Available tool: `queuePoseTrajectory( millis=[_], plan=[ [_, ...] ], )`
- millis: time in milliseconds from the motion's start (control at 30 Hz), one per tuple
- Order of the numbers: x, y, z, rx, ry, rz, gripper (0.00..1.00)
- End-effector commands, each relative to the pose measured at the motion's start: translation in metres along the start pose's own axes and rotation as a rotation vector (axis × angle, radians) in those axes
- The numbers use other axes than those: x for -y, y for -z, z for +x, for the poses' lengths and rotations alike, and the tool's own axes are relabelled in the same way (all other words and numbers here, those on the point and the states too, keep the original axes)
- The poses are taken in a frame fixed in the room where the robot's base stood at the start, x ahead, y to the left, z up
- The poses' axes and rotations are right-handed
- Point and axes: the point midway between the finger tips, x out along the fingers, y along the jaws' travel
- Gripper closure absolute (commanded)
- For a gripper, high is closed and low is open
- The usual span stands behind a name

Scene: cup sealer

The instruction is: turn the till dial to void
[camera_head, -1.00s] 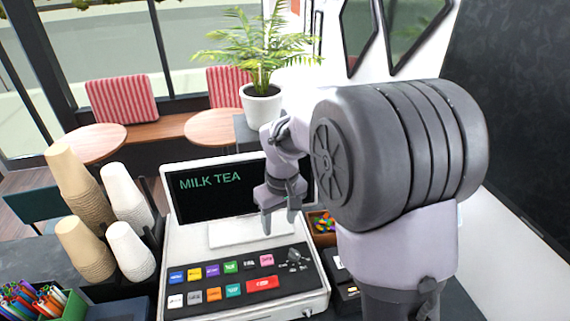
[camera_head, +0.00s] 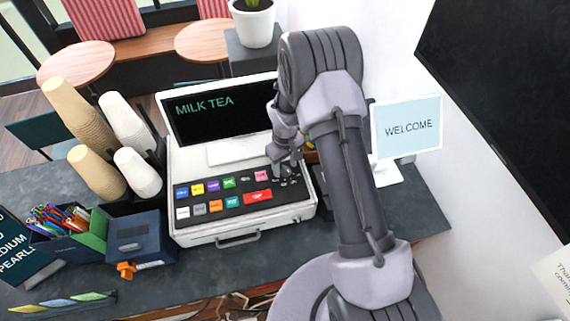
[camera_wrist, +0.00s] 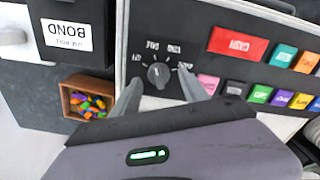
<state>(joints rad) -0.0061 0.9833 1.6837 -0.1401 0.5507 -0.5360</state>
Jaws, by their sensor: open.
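The white till (camera_head: 262,221) stands on the dark counter, with a screen reading MILK TEA and a black panel of coloured keys. Its round dark dial (camera_wrist: 158,75) shows in the wrist view, ringed by small white labels that are upside down and too blurred to read surely. The dial has a small light mark; its exact setting is unclear. My gripper (camera_wrist: 160,78) is open, its two fingers on either side of the dial; I cannot tell whether they touch it. In the head view my gripper (camera_head: 284,160) is over the panel's right end and mostly hides the dial.
A red key (camera_wrist: 238,45) lies beside the dial. Cup stacks (camera_head: 95,172) stand left of the till; a WELCOME sign (camera_head: 408,128) stands right.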

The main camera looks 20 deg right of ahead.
Motion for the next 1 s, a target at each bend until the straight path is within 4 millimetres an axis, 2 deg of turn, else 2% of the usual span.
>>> queuePoseTrajectory(
  millis=[133,367,600,633,1000],
  plan=[
    [-0.0001,0.0001,0.0066,-0.001,0.000,0.000,0.48],
    [-0.0002,0.0003,0.0069,-0.001,-0.001,0.000,0.50],
    [-0.0001,0.0002,0.0066,-0.001,0.000,0.000,0.97],
    [-0.0001,0.0002,0.0066,-0.001,0.000,0.000,1.00],
    [-0.0006,0.0007,0.0091,-0.002,-0.001,0.063,1.00]
  ],
)
